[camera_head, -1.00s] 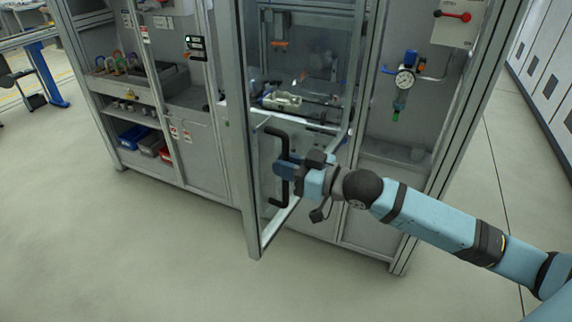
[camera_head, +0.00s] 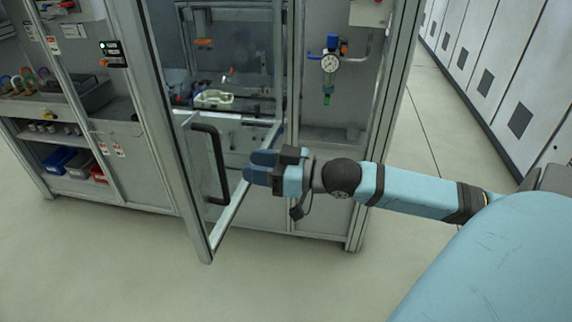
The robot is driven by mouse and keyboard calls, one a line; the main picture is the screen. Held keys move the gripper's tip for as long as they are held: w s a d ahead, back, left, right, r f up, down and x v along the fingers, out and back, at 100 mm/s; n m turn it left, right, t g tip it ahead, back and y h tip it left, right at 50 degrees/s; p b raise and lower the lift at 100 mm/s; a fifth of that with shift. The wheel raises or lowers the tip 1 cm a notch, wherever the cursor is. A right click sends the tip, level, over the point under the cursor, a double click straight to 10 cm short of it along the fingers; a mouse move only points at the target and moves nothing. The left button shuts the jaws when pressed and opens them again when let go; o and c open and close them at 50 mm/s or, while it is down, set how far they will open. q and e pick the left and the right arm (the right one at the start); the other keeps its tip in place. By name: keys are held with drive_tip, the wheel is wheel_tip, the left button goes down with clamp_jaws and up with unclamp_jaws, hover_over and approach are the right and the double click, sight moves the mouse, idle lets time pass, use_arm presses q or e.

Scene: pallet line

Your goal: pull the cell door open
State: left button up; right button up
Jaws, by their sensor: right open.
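The cell door (camera_head: 168,118), a framed clear panel, stands partly open, its free edge swung out toward me. Its black bar handle (camera_head: 216,165) is on the lower part of the door and is empty. My left gripper is not in view.
Inside the cell, a pale part (camera_head: 213,99) lies on a work surface. A gauge (camera_head: 330,63) hangs in the bay to the right. Shelves with bins (camera_head: 60,158) stand at left. Grey cabinets (camera_head: 487,75) line the far right. The floor in front is clear.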

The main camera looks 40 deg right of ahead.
drive_tip(key=shift+v, duration=2.9)
drive_tip(key=s+f+m+h+p, duration=0.1)
drive_tip(key=s+f+m+h, duration=0.15)
drive_tip(key=f, duration=0.75)
drive_tip(key=s+f+m+h+p, duration=0.1)
drive_tip(key=f+h, duration=0.3)
drive_tip(key=f, duration=0.7)
drive_tip(key=s+a+f+g+p, duration=0.1)
drive_tip(key=s+a+f+g, duration=0.2)
drive_tip(key=s+a+f, duration=0.3)
drive_tip(key=a+f, duration=0.5)
drive_tip(key=a, duration=0.3)
drive_tip(key=shift+s+a+f+g+h, duration=0.2)
drive_tip(key=shift+s+g+h, duration=0.1)
drive_tip(key=shift+g+h, duration=0.1)
